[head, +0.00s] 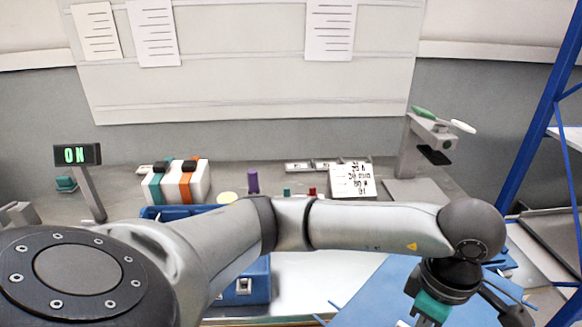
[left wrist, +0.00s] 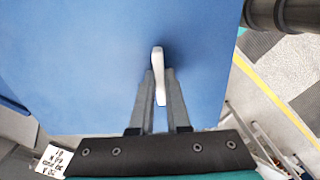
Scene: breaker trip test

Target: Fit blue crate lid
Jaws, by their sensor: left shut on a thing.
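The blue lid (head: 375,292) is a flat blue panel at the lower right of the head view, apart from the crate. In the left wrist view the lid (left wrist: 75,60) fills much of the picture, with a pale upright handle (left wrist: 158,62) on it. My left gripper (left wrist: 158,90) is shut on this handle. In the head view my left wrist is above the lid and the fingertips are hidden. The blue crate (head: 243,288) stands on the bench left of the lid. My left arm hides much of the crate and its opening. My right gripper is not in view.
Behind the crate stand a white block with teal and orange stripes (head: 187,186), a purple cylinder (head: 252,181) and a printed card (head: 352,181). An "ON" display (head: 77,155) is at the left. A grey stand (head: 411,150) and a blue rack (head: 544,110) are at the right.

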